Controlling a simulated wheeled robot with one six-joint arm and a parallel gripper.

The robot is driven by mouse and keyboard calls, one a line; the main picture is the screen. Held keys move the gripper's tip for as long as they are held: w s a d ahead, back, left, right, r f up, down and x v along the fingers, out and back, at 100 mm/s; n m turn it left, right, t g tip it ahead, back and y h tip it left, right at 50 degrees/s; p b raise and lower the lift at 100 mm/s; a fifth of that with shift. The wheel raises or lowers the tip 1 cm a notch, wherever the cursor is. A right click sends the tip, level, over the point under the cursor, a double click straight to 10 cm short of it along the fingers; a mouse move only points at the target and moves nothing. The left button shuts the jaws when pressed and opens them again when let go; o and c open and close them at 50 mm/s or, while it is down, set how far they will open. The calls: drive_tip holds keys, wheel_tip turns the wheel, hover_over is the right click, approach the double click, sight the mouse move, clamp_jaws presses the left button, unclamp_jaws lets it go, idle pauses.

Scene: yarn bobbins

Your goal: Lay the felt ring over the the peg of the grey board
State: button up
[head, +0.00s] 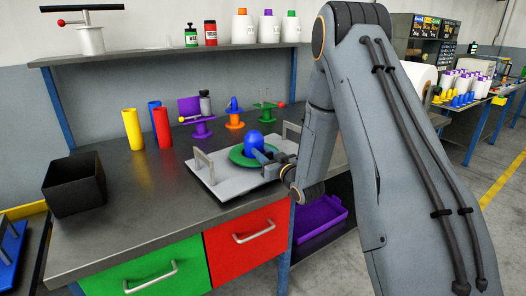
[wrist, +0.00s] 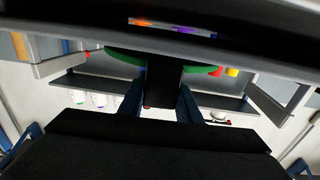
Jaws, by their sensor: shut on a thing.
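My gripper (head: 264,156) comes in from the right and is shut on the near side of the ring. In the wrist view the ring (wrist: 208,71) shows as a green band beyond my two blue fingers, with a dark block between them.
The board has an upright handle (head: 204,166) at its left and another at its right. A black bin (head: 75,190) stands at far left.

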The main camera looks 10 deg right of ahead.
drive_tip(key=shift+f, duration=0.35)
drive_tip(key=shift+f+b, duration=0.25)
drive_tip(key=shift+b, duration=0.05)
drive_tip(key=o, duration=1.1)
drive_tip(key=b+v, duration=0.1)
drive_tip(key=v, duration=0.6)
drive_tip(key=shift+s+d, duration=0.1)
drive_tip(key=shift+s, duration=0.3)
